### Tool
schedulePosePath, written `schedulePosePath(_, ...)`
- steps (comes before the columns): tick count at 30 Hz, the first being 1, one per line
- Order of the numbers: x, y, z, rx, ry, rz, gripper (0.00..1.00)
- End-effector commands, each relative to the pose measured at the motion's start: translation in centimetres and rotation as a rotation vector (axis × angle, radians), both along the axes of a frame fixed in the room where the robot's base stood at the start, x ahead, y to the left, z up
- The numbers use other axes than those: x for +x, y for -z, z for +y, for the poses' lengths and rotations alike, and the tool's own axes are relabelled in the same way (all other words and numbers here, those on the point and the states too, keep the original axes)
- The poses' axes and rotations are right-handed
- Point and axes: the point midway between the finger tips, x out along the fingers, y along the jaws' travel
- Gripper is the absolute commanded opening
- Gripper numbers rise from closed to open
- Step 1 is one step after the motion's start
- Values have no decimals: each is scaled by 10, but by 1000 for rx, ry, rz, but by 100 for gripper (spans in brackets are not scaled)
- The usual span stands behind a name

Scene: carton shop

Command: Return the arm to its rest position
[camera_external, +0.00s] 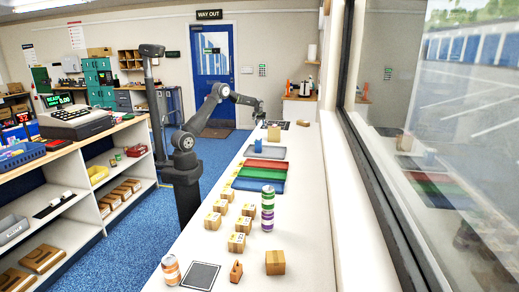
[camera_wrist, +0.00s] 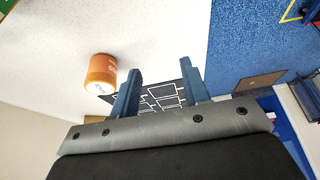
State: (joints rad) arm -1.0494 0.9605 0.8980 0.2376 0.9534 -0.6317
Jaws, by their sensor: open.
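My arm reaches from its base towards the far end of the long white counter. My gripper (camera_external: 259,113) is small there, above the counter's far left edge. In the wrist view my gripper (camera_wrist: 160,68) has its two blue-grey fingers apart, with nothing held between them. Beyond and between the fingers lies a black mat with white line markings (camera_wrist: 162,97). An orange can with a white label (camera_wrist: 102,73) is left of the left finger, apart from it.
Red (camera_external: 266,164), green (camera_external: 258,185) and other trays lie along the counter (camera_external: 290,215). Several small cartons (camera_external: 275,262), a stack of cans (camera_external: 267,208) and an orange can (camera_external: 171,269) stand nearer. A window wall (camera_external: 345,110) borders the right side; blue floor (camera_external: 120,235) lies left.

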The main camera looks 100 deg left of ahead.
Motion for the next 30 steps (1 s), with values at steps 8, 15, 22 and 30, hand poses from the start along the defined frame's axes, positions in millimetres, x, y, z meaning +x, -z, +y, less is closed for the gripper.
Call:
schedulePosePath(8,0,51,0,-1,1,-1,42)
schedulePosePath(15,1,71,0,1,1,-1,42)
schedulePosePath(22,1,73,0,1,2,-1,42)
schedulePosePath(30,1,73,0,1,2,-1,78)
